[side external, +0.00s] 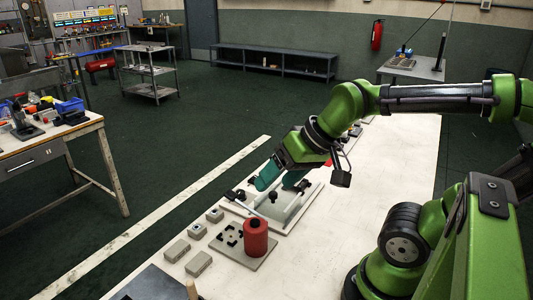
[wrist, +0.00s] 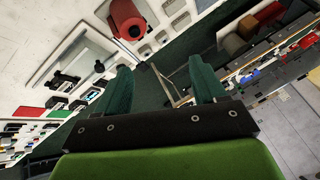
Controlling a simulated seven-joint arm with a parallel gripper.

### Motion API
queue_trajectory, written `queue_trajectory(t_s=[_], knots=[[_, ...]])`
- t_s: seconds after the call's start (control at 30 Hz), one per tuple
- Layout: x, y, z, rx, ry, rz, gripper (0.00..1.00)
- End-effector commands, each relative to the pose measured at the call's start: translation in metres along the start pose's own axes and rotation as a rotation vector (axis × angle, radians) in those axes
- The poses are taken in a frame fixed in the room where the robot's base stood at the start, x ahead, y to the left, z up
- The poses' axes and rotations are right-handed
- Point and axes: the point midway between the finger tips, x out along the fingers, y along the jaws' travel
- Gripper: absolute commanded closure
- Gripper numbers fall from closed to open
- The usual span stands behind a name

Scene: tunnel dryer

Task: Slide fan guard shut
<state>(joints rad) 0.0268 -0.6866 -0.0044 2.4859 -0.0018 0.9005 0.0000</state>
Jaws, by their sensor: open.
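A pale fixture board (side external: 292,222) lies on the white bench, with a grey raised panel, black knobs and a slanted rod on it. I take this for the fan guard assembly, but cannot tell which part is the guard or how far it is open. A black knob (side external: 272,196) stands near the middle of the board. My gripper (side external: 277,186) is open above the board's far part, its teal fingers spread and empty. In the wrist view, my gripper (wrist: 160,66) is open too, and a black knob (wrist: 98,66) shows to the left of both fingers.
A red cylinder (side external: 255,237) stands on a grey plate (side external: 231,243) nearer the camera. Several small grey blocks (side external: 177,250) lie along the bench's left edge. More dark parts (side external: 355,131) lie beyond my gripper. The bench's right side (side external: 390,165) is clear.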

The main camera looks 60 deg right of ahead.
Motion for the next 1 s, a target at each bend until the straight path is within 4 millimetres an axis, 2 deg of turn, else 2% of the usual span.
queue_trajectory(t_s=[0.03,0.1,0.17,0.3,0.5,0.6,0.73,0.87,1.0], knots=[[0.006,0.005,-0.011,0.021,-0.02,0.027,0.38],[0.013,0.014,-0.029,0.009,-0.062,0.071,0.47],[0.019,0.024,-0.047,-0.051,-0.113,0.112,0.47],[0.033,0.057,-0.09,-0.295,-0.273,0.184,0.47],[0.043,0.1,-0.134,-0.71,-0.508,0.173,0.47],[0.04,0.108,-0.145,-0.887,-0.581,0.133,0.47],[0.029,0.106,-0.15,-1.054,-0.619,0.083,0.47],[0.029,0.105,-0.146,-1.125,-0.64,0.046,0.47],[0.038,0.109,-0.141,-1.139,-0.643,0.041,0.47]])
